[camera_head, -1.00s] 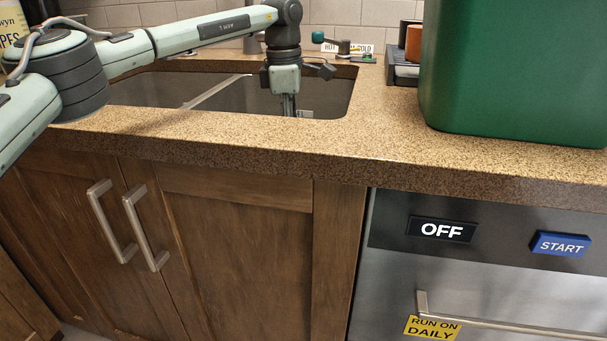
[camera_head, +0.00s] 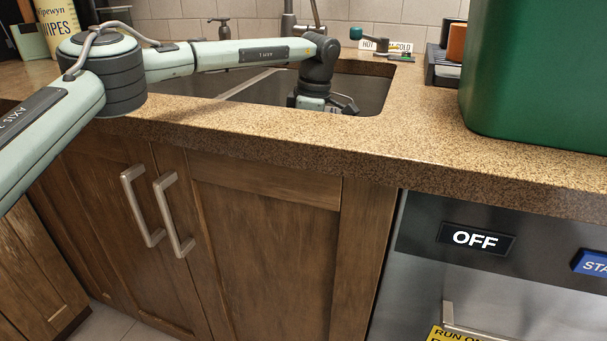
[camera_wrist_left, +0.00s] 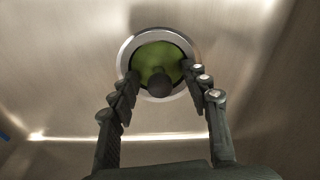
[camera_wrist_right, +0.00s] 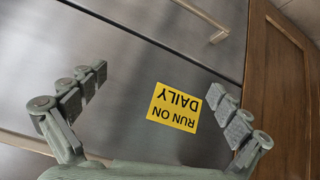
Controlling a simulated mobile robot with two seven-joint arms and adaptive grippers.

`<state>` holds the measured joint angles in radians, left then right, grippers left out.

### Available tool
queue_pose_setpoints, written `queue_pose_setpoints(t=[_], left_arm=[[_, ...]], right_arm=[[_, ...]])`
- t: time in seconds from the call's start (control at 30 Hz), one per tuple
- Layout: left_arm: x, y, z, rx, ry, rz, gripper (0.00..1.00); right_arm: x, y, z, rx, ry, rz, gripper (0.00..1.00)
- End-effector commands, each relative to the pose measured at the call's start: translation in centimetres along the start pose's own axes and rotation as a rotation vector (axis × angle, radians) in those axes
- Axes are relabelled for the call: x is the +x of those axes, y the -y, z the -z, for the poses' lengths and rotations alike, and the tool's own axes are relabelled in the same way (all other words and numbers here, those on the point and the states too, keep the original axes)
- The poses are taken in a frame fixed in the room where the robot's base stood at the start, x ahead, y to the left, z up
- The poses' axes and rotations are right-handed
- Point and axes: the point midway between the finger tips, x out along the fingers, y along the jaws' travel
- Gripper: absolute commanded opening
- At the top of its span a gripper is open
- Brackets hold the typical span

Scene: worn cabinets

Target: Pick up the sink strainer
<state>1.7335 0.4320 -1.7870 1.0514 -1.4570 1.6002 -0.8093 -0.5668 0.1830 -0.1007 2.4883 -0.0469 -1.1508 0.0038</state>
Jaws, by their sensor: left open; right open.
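The sink strainer (camera_wrist_left: 155,58) shows in the left wrist view as a green disc with a dark round knob (camera_wrist_left: 159,85), seated within the metal ring of the drain in the sink floor. My left gripper (camera_wrist_left: 166,82) is open above it, with its fingers on either side of the knob. I cannot tell whether they touch it. My right gripper (camera_wrist_right: 162,88) is open and empty before the steel dishwasher front.
The sink (camera_head: 250,88) has a divider and a speckled counter rim (camera_head: 280,128). A large green bin (camera_head: 540,70) stands on the counter at right. A faucet (camera_head: 288,25) and a dark rack (camera_head: 442,68) are behind. A yellow label (camera_wrist_right: 174,107) is on the dishwasher.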

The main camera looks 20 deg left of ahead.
Motion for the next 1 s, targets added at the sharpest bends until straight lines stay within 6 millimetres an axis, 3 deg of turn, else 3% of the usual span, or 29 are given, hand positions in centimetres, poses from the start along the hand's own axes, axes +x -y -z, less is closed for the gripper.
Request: queue_pose_setpoints(t=[0.07,0.43,1.0], left_arm=[[-0.03,0.00,0.00,0.000,0.000,0.000,0.46],[-0.05,0.00,0.00,0.000,0.000,0.000,0.00],[-0.44,-0.02,0.03,0.000,0.000,0.000,0.00]], right_arm=[[0.00,0.00,0.00,0.000,0.000,0.000,1.00],[0.01,0.00,-0.06,0.000,0.002,0.000,1.00],[-0.02,0.01,-0.10,-0.001,0.006,0.000,1.00]])
